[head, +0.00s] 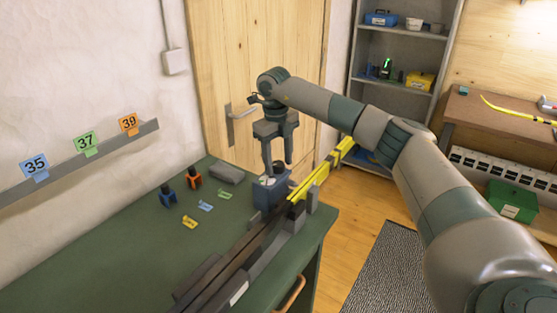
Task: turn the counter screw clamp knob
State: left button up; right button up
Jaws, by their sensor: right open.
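My right gripper (278,168) points down with its two fingers apart, over the far end of the long bench fixture. A blue block-like body (268,194) stands directly below it, and one fingertip reaches close to its top. A dark round knob-like part (279,165) shows between the fingers; I cannot tell whether they touch it. Two small clamp-like pieces with dark tops, one blue (168,196) and one orange (194,179), stand on the green bench (130,255) to the left. My left gripper is not in view.
A grey block (227,173) and small yellow, blue and green tags lie on the bench. Numbered cards stand on a wall rail (70,165). The bench's left front is clear.

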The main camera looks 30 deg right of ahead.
jog(key=shift+c, duration=0.3)
jog(key=c, duration=1)
jog(key=shift+m+b, duration=0.3)
jog(key=shift+m, duration=1.3)
jog(key=o, duration=1.1)
jog(key=shift+c, duration=0.2)
